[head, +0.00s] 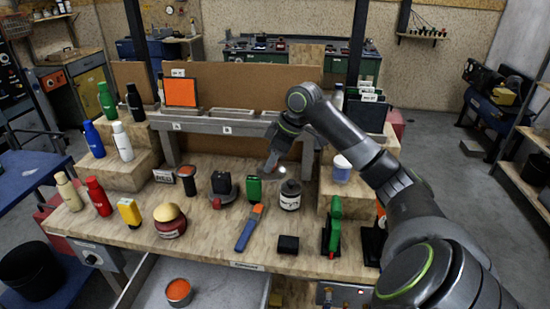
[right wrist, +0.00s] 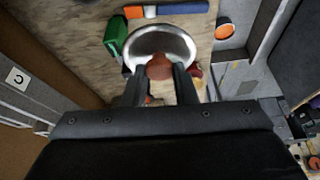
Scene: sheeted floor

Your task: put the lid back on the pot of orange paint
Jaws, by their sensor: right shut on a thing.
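The pot of orange paint (head: 178,290) stands without a lid in the grey open drawer below the bench's front edge, at lower left in the head view. The orange paint pot also shows near the top of the right wrist view (right wrist: 225,30). My right gripper (head: 272,163) is over the middle of the bench, well above and behind the pot. In the right wrist view, its fingers (right wrist: 159,82) are shut on the brownish-red knob of a round silvery lid (right wrist: 161,42). The lid is hard to make out in the head view. My left gripper is not in view.
The bench carries an orange-and-blue tool (head: 250,228), a green box (head: 254,190), a white-labelled jar (head: 290,197), a red jar with a tan top (head: 170,221) and a black block (head: 288,245). Bottles stand at left. The drawer floor (head: 220,290) beside the pot is clear.

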